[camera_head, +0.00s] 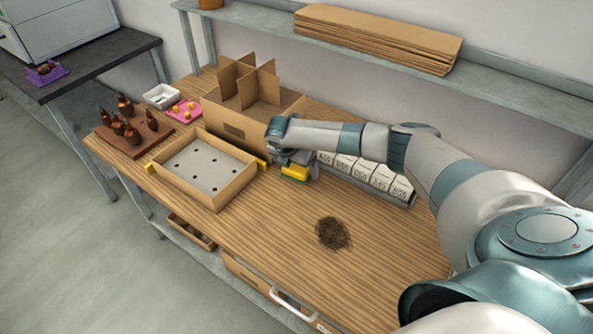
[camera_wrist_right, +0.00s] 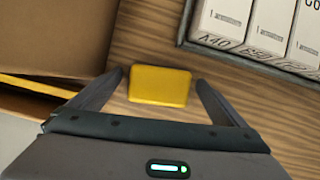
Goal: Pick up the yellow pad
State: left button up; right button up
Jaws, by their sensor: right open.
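The yellow pad (camera_head: 296,172) is a small flat block on the wooden table, right of the shallow box and in front of the white cartons. In the right wrist view the yellow pad (camera_wrist_right: 160,85) lies between the two dark fingers of my right gripper (camera_wrist_right: 160,90), with gaps on both sides. My right gripper (camera_head: 294,168) is open and reaches down at the pad; in the head view its fingers are hard to make out. I cannot tell the exact height of the fingers over the table. My left gripper is not in view.
A shallow box with a holed grey insert (camera_head: 218,199) and a divided cardboard box (camera_head: 216,112) stand left of the gripper. A row of white labelled cartons (camera_head: 372,176) sits behind it. A dark wire tangle (camera_head: 333,233) lies in front. The table's right front is mostly clear.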

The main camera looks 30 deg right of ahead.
aim_at(296, 166)
jog(key=c, duration=1.2)
jog(key=shift+o, duration=0.2)
jog(key=shift+r, duration=0.15)
jog(key=shift+r+b, duration=0.3)
jog(key=shift+r, duration=0.15)
notch_tip(296, 166, up, 2)
jog(key=shift+w+r+b, duration=0.1)
jog(key=shift+r+b, duration=0.05)
jog(key=shift+b, duration=0.4)
jog(key=s+d+r+b, duration=0.3)
jog(key=s+d+r, duration=0.4)
jog(key=d, duration=0.2)
jog(key=shift+d+r, duration=0.2)
jog(key=shift+r, duration=0.1)
jog(key=shift+o, duration=0.7)
jog(key=shift+s, duration=0.1)
